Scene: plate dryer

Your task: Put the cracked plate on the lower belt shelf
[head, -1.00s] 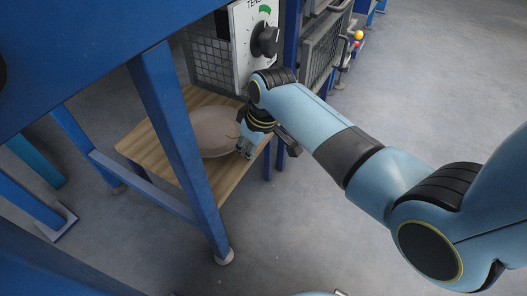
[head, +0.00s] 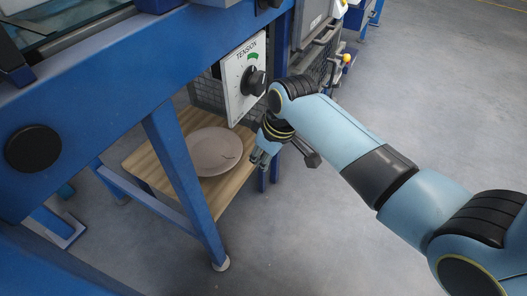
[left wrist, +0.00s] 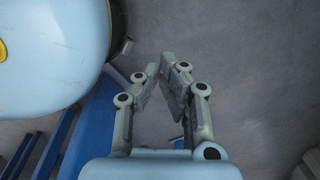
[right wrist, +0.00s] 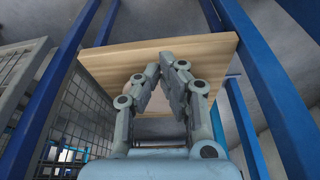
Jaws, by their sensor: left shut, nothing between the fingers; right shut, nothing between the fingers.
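The cracked plate (head: 212,153) is pale and round with a dark crack line near its right side. It lies flat on the wooden lower shelf (head: 150,170) under the blue belt frame. In the head view my right gripper (head: 260,163) is at the right edge of the shelf, beside the plate and apart from it. The right wrist view shows its fingers (right wrist: 167,65) shut and empty, with the wooden shelf board behind them; the plate is mostly hidden there. My left gripper (left wrist: 170,65) is shut and empty over bare floor, and is out of the head view.
A white TENSION panel with a black knob (head: 255,82) hangs above the shelf, close to my right wrist. A blue leg (head: 185,165) stands in front of the shelf. A wire mesh guard (right wrist: 75,110) is beside my right gripper. The floor at right is clear.

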